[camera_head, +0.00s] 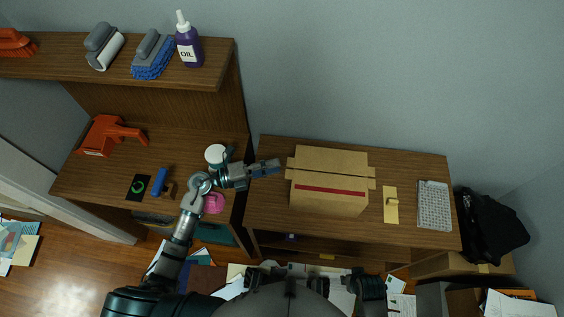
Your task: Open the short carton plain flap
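The carton (330,200) is a brown box with a red stripe, standing on the right-hand wooden desk. Its long flaps look spread on top, and small short flaps stick out at its left end (289,173) and right end (372,172). I cannot tell which short flap is the plain one. My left gripper (276,166) points right, just left of the carton's left end, with a small gap between them. Its fingers look together and hold nothing that I can see. My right gripper does not show; only part of my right arm shows at the bottom.
A yellow piece (391,205) and a white keyboard (433,205) lie right of the carton. A white round item (215,154) and a pink item (213,203) are close to my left arm.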

